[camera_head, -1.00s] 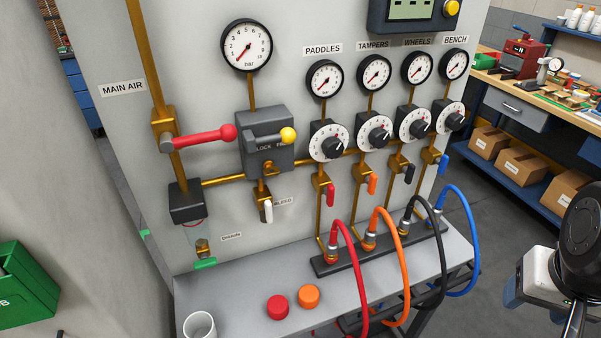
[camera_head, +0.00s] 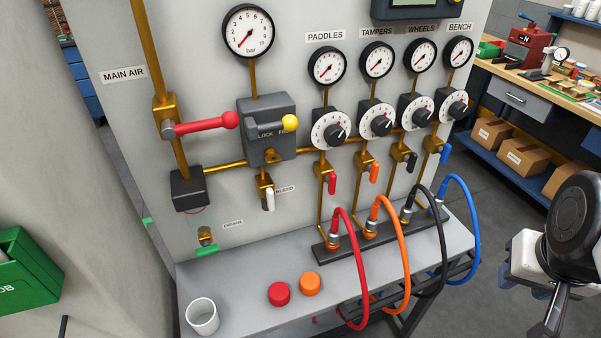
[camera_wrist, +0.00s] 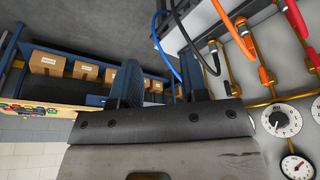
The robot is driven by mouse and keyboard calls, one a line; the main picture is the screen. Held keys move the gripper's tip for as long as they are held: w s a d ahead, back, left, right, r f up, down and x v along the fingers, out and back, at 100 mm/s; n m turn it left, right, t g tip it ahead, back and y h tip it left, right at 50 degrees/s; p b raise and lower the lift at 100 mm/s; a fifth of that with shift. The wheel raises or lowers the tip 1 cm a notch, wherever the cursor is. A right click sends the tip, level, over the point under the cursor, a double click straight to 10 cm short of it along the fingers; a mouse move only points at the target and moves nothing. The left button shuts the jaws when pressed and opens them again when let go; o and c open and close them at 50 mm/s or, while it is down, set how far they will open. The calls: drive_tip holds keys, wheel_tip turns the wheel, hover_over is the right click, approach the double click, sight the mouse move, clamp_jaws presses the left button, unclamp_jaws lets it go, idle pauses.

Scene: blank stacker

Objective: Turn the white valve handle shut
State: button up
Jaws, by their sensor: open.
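The white valve handle (camera_head: 269,199) hangs down from a brass valve body (camera_head: 263,180), beside the BLEED label (camera_head: 285,189) on the grey panel. It points almost straight down. My gripper (camera_head: 527,283) is at the far right in the head view, well away from the handle and partly hidden by my own arm. In the wrist view my gripper (camera_wrist: 160,88) shows two dark blue fingers spread apart with nothing between them. The white handle is not visible in the wrist view.
A red lever (camera_head: 205,124) and a yellow-knobbed lock box (camera_head: 266,125) are above the handle. Red (camera_head: 350,270), orange (camera_head: 405,260), black and blue hoses loop out between my gripper and the handle. A white cup (camera_head: 202,318) and two caps stand on the shelf.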

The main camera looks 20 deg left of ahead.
drive_tip(key=w+a+f+n+t+y, duration=0.25)
drive_tip(key=w+a, duration=0.25)
drive_tip(key=a, duration=0.6)
drive_tip(key=w+a+f+n+t+y, duration=0.2)
drive_tip(key=w+a+f+t+y, duration=0.15)
drive_tip(key=w+a, duration=0.45)
drive_tip(key=n+t+y, duration=0.4)
drive_tip(key=y, duration=0.3)
approach(272, 201)
drive_tip(key=shift+x, duration=1.1)
drive_tip(key=shift+w+a+r, duration=0.15)
drive_tip(key=shift+w+r, duration=0.05)
drive_tip(key=shift+x, duration=3.65)
drive_tip(key=shift+f, duration=0.2)
